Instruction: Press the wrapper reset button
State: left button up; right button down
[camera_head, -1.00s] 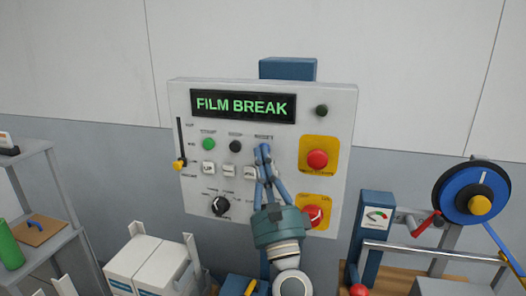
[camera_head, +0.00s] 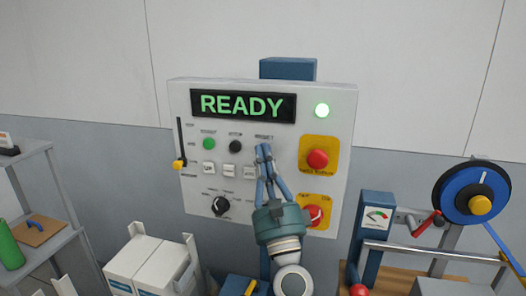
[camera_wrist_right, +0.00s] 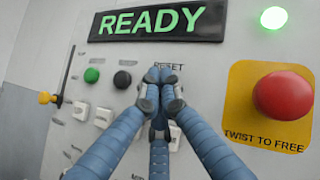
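The wrapper control panel (camera_head: 180,105) is an upright light-grey box on the wall. Its display (camera_head: 242,105) reads "READY" in green, and a round lamp (camera_head: 322,110) at its upper right glows green. My right gripper (camera_head: 264,152) is in front of the panel with its fingertips together at the spot under the "RESET" label. In the right wrist view the closed fingertips (camera_wrist_right: 160,78) cover the reset button, so the button is hidden. I cannot tell whether they touch it. My left gripper is not in view.
Beside the fingers are a green button (camera_head: 208,144), a black button (camera_head: 235,146) and small white buttons (camera_head: 229,171). A red emergency button (camera_head: 317,159) on yellow sits to the right, a red rotary switch (camera_head: 313,215) below it. A blue reel (camera_head: 471,192) stands farther right.

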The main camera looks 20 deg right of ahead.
jog(key=shift+s+a, duration=0.45)
jog(key=shift+s, duration=0.3)
jog(key=shift+s+a+p, duration=0.25)
jog(key=shift+s+a, duration=0.5)
jog(key=shift+s, duration=0.3)
jog(key=shift+s+a+p, duration=0.25)
jog(key=shift+s+a, duration=0.45)
jog(key=shift+s, duration=0.3)
jog(key=shift+f, duration=0.15)
